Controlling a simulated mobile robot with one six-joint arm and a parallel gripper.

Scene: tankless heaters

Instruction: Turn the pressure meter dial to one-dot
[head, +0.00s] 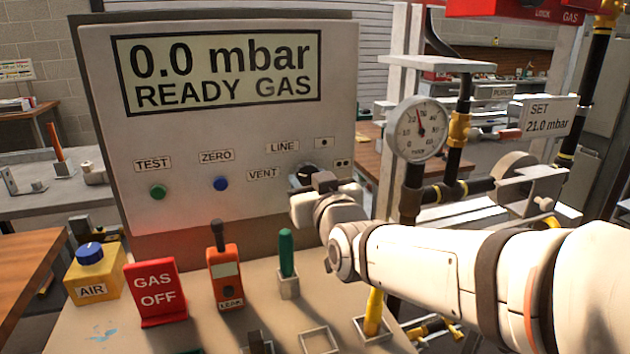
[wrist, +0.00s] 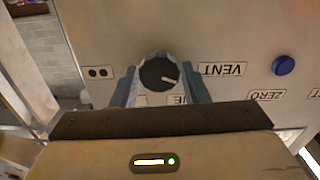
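In the head view the one-dot label (head: 324,142) is above the dial, right of the LINE label (head: 282,147). The two-dot label (head: 343,163) is to its right and shows in the wrist view too. My gripper (wrist: 159,78) is at the dial, one finger on each side. Whether the fingers press on it is unclear. My gripper body hides the one-dot label in the wrist view.
The meter's screen (head: 220,73) reads 0.0 mbar, READY GAS. A green TEST button (head: 158,192) and blue ZERO button (head: 221,184) are left of the dial. A round gauge (head: 418,129) and pipes stand close right. Tools and a red GAS OFF sign (head: 155,292) stand below.

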